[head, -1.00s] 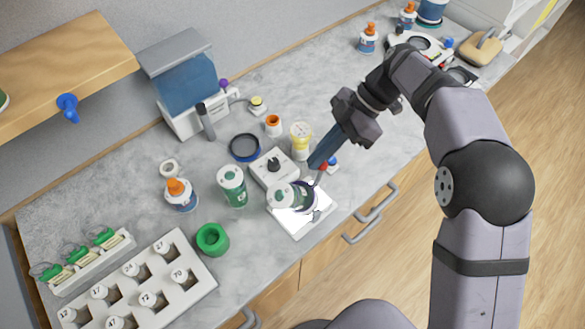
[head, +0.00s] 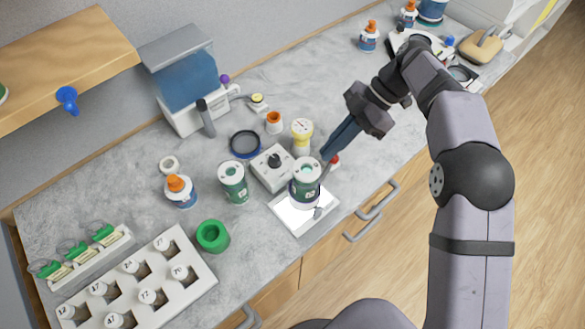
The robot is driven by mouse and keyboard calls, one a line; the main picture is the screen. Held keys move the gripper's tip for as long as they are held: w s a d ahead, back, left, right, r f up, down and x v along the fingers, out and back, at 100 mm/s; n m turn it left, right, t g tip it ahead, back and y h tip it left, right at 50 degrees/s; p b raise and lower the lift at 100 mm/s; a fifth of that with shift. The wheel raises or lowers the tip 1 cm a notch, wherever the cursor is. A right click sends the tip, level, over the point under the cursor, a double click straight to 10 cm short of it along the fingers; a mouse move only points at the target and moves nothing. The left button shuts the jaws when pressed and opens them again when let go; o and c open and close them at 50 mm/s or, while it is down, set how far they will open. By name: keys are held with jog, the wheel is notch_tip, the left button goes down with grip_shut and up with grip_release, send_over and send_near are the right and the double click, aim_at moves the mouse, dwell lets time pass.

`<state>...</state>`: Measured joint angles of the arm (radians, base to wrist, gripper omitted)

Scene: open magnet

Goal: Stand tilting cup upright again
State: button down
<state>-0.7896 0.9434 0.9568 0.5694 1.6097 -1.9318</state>
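The cup (head: 305,181), green and white with a dark lower part, stands about upright on the bright white plate (head: 291,222) of the small grey device. Its round top faces up. My gripper (head: 326,155) comes in from the upper right, with its dark blue fingertips just right of and above the cup's rim. A small gap seems to show between fingertips and cup, but contact is hard to judge. The fingers overlap from this side, so their opening is hidden.
A similar green cup (head: 234,183) stands to the left. The device's dark knob (head: 274,160) and a yellow-topped bottle (head: 302,137) are close behind. A small red-topped thing (head: 335,160) sits beside the fingertips. A green ring (head: 212,237) and a white numbered rack (head: 205,283) lie at front left.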

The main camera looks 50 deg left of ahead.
jog(key=shift+w+d+f, duration=0.25)
jog(key=shift+w+f, duration=0.05)
jog(key=shift+f, duration=0.2)
notch_tip(320, 180, up, 3)
jog(key=s+a, duration=0.2)
jog(key=s, duration=0.1)
jog(key=w+d+r+p, duration=0.1)
jog(key=w+r+p, duration=0.4)
jog(key=w+r, duration=0.1)
jog(key=shift+w+p, duration=0.3)
jog(key=shift+w, duration=0.55)
jog(key=shift+d+f, duration=0.1)
